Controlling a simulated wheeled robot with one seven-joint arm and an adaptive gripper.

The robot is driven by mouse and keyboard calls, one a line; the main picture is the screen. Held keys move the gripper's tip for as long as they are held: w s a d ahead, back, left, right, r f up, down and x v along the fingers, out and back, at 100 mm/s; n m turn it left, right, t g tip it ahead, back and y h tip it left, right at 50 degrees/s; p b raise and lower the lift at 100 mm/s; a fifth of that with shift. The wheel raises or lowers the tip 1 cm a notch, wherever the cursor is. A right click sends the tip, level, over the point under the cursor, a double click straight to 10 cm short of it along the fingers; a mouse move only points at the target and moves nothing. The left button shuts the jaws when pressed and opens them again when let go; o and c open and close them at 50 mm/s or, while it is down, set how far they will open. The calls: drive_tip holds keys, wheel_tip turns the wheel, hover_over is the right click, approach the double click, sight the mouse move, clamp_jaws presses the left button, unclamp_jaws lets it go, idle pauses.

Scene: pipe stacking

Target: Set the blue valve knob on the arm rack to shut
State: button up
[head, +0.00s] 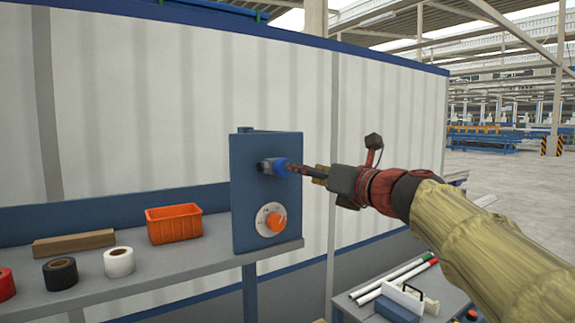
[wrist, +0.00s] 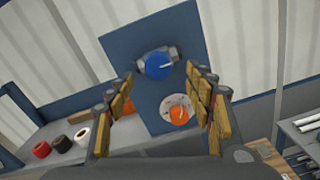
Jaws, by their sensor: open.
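The blue valve knob (head: 280,166) sits on a grey valve body on the upper part of the dark blue upright panel (head: 252,205). In the wrist view the round knob (wrist: 158,66) has a short white mark running toward its lower right. My gripper (head: 306,172) reaches in from the right, with its fingertips close to the knob. In the wrist view my gripper (wrist: 162,82) is open, its yellow-padded fingers to the left and right of the knob. Nothing is between the pads; whether a fingertip touches the knob cannot be told.
An orange dial (head: 272,222) on a pale round plate sits below the knob. The grey shelf (head: 190,255) holds an orange bin (head: 174,224), a cardboard piece (head: 74,243) and tape rolls (head: 119,262). Pipes (head: 395,282) lie on a lower table at right. A white wall stands behind.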

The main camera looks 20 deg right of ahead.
drive_tip(key=p+x, duration=0.1)
drive_tip(key=x, duration=0.6)
drive_tip(key=shift+w+a+n, duration=0.3)
drive_tip(key=shift+c, duration=0.8)
drive_tip(key=c, duration=1)
